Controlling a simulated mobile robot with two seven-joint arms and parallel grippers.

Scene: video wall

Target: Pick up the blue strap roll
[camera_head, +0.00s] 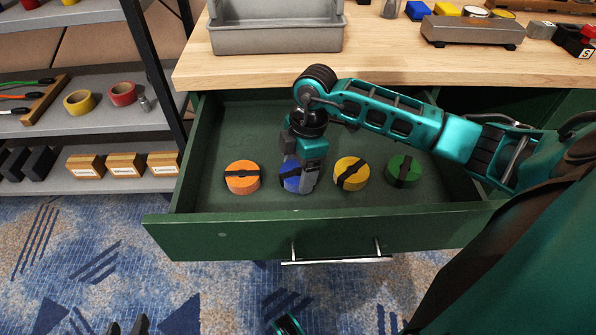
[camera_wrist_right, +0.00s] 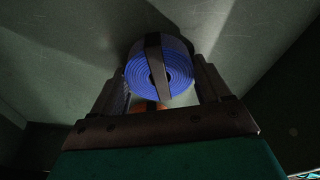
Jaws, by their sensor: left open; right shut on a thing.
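The blue strap roll (camera_head: 290,183) with a dark band lies in the open green drawer, partly covered by my right gripper (camera_head: 301,180) in the head view. In the right wrist view the blue roll (camera_wrist_right: 177,72) sits between the two fingers of my right gripper (camera_wrist_right: 160,85), which is shut on it. The roll appears at or close to the drawer floor; I cannot tell whether it is lifted. At the bottom left of the head view, two dark fingertips of my left gripper (camera_head: 128,327) show, apart and empty over the carpet.
An orange roll (camera_head: 242,178) lies left of the blue one; a yellow roll (camera_head: 350,173) and a green roll (camera_head: 404,171) lie to the right. The drawer front (camera_head: 220,240) and the wooden worktop (camera_head: 260,72) bound the space. A grey shelf (camera_head: 90,125) stands left.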

